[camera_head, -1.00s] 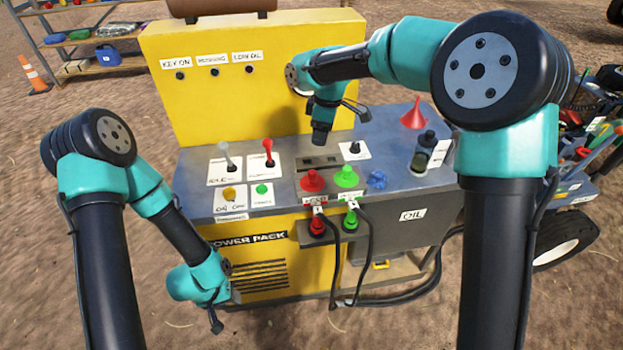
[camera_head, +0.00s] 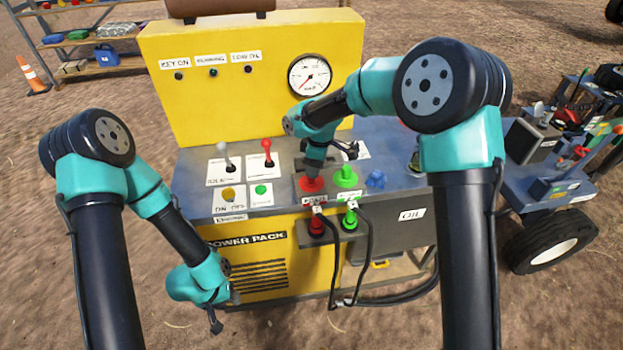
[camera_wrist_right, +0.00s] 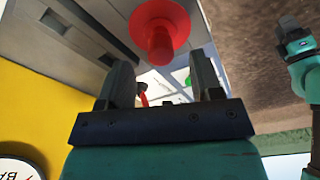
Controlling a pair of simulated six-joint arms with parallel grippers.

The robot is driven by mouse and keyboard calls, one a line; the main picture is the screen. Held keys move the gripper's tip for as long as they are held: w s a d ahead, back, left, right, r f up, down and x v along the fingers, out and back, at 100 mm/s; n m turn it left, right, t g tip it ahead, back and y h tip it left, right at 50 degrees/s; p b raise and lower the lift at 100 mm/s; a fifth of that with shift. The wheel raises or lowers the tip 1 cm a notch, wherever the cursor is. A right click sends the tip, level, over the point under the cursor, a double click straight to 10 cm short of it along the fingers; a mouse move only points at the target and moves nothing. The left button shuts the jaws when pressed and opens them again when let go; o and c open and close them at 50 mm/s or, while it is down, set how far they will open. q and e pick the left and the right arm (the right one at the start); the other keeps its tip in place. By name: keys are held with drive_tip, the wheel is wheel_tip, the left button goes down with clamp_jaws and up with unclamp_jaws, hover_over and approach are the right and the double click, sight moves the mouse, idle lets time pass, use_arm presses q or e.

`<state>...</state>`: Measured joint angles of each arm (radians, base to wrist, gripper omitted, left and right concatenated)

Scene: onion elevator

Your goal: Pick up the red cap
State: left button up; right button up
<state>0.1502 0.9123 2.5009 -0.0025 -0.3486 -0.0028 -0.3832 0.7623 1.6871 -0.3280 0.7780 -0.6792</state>
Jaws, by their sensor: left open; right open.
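The red cap (camera_head: 311,184) sits on the grey top of the power pack, left of a green cap (camera_head: 346,176). My right gripper (camera_head: 314,166) points down just above the red cap and partly covers it in the head view. In the right wrist view the red cap (camera_wrist_right: 160,28) lies beyond the two open fingers (camera_wrist_right: 160,78), with its knob towards them. Nothing is between the fingers. My left gripper (camera_head: 224,302) is open and hangs low at the left front of the machine, away from the cap.
A red lever (camera_head: 267,153) and a grey lever (camera_head: 225,157) stand left of the red cap. A blue cap (camera_head: 376,179) is right of the green one. Red (camera_head: 317,225) and green (camera_head: 350,218) hose couplings sit on the front ledge. The yellow panel (camera_head: 230,105) rises behind.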

drive_tip(key=shift+f, duration=0.1)
drive_tip(key=shift+w+a+f, duration=0.1)
drive_tip(key=shift+a+f, duration=0.05)
drive_tip(key=shift+f, duration=0.7)
drive_tip(key=shift+w+a+f, duration=0.1)
drive_tip(key=shift+a+f, duration=0.1)
drive_tip(key=shift+f, duration=0.6)
drive_tip(key=shift+a+f, duration=0.15)
drive_tip(key=shift+f, duration=0.7)
drive_tip(key=shift+c, duration=0.2)
drive_tip(key=c, duration=0.9)
drive_tip(key=shift+r, duration=0.15)
drive_tip(key=shift+c, duration=0.2)
drive_tip(key=shift+r, duration=0.45)
wheel_tip(320, 180, up, 3)
drive_tip(key=shift+s+f, duration=0.1)
drive_tip(key=shift+f, duration=0.05)
drive_tip(key=s+r, duration=0.1)
drive_tip(key=s, duration=1.5)
drive_tip(key=shift+a, duration=0.45)
